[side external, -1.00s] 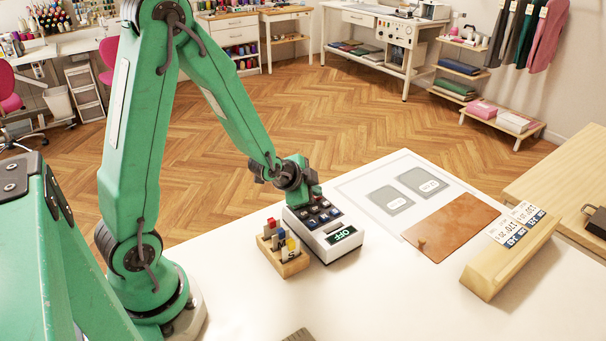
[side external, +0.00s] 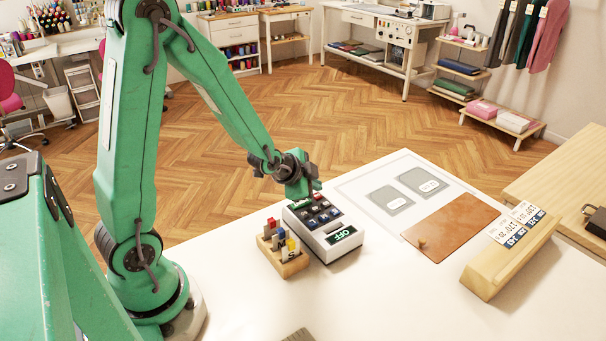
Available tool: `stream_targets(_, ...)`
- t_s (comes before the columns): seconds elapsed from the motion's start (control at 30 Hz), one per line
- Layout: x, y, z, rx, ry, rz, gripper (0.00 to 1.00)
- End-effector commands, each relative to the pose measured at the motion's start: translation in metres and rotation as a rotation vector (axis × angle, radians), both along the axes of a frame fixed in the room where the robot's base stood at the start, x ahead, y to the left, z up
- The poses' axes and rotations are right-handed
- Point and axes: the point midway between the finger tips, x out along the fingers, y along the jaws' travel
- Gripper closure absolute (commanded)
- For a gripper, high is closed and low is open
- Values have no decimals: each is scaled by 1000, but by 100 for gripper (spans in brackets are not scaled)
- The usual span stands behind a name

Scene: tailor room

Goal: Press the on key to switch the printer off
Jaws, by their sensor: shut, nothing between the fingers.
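The printer (side external: 343,250) is a small white box with a black key panel on its sloping top. Several dark keys (side external: 315,212) show on the panel. The display (side external: 343,236) on its front end reads OFF in green. My gripper (side external: 302,192) is over the far end of the printer, just above the key panel. It is shut and empty. Its fingertips are small in this view, and I cannot tell whether they touch a key. The far keys are partly hidden by the gripper.
A wooden block (side external: 285,262) with coloured pegs stands close to the printer's left. A mat with two grey cards (side external: 391,200), a brown leather piece (side external: 450,226) and a wooden rack with tags (side external: 508,258) lie to the right.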

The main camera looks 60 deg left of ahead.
Motion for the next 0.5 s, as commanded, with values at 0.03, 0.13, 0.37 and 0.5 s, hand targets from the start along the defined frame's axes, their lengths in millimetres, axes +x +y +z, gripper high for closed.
stream_targets(0.03, 0, 0, 0, 0, 0, 0, 100)
stream_targets(0.13, 0, 0, 1, 0, 0, 0, 100)
stream_targets(0.37, 1, 0, 11, 0, -3, 0, 100)
stream_targets(0.5, 1, 0, 21, 0, -3, 0, 100)
